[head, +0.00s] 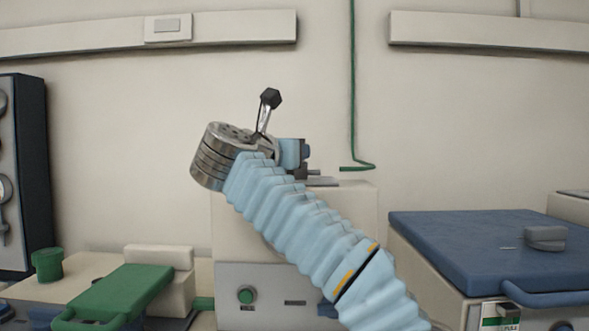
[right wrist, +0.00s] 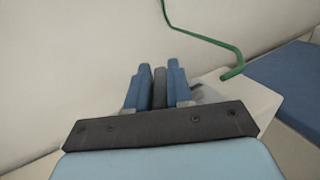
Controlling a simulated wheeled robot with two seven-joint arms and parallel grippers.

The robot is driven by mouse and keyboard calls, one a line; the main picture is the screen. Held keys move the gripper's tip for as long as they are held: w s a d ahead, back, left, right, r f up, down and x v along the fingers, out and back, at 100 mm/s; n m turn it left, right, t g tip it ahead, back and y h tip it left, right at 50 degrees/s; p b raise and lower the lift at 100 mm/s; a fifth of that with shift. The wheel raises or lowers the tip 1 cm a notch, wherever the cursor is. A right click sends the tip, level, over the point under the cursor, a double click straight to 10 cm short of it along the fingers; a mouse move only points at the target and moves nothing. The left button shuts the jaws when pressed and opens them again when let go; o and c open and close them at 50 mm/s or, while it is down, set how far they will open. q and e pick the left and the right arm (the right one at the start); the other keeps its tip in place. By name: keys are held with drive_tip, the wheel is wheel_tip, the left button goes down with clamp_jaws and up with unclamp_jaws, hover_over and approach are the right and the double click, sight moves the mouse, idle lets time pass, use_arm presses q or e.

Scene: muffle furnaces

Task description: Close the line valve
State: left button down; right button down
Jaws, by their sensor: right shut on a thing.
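My right arm comes in from the lower right of the head view, and my right gripper (head: 303,152) is at its far end, above the cream furnace top. In the right wrist view my right gripper (right wrist: 160,75) has its two blue fingers shut on a dark grey upright bar (right wrist: 160,88), which looks like the line valve's handle. A green line (head: 353,80) runs down the wall and bends left just right of the gripper. It also shows in the right wrist view (right wrist: 205,37). The valve body is mostly hidden by my gripper and arm. My left gripper is not in view.
The cream furnace (head: 235,235) with a green button stands behind my arm. A furnace with a blue lid (head: 460,240) is at the right. A green-handled unit (head: 120,292), a green cup (head: 47,264) and a dark cabinet (head: 33,150) are at the left.

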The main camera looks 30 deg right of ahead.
drive_tip(key=n+t+y+b, duration=0.1)
drive_tip(key=n+t+y, duration=0.1)
drive_tip(key=t, duration=0.1)
drive_tip(key=shift+f+b, duration=0.15)
drive_tip(key=shift+b, duration=0.15)
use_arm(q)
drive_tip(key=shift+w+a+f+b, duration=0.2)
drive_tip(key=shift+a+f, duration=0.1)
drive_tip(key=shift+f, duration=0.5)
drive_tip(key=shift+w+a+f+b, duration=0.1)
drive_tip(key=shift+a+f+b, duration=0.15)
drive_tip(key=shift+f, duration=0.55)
use_arm(e)
drive_tip(key=shift+n+t+y, duration=1.1)
drive_tip(key=shift+n+y, duration=0.3)
drive_tip(key=shift+y, duration=0.3)
drive_tip(key=c, duration=1.1)
unclamp_jaws()
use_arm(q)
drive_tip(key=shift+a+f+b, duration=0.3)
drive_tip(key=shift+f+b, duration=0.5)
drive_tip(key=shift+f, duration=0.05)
use_arm(e)
drive_tip(key=v, duration=1.4)
drive_tip(key=shift+d, duration=0.2)
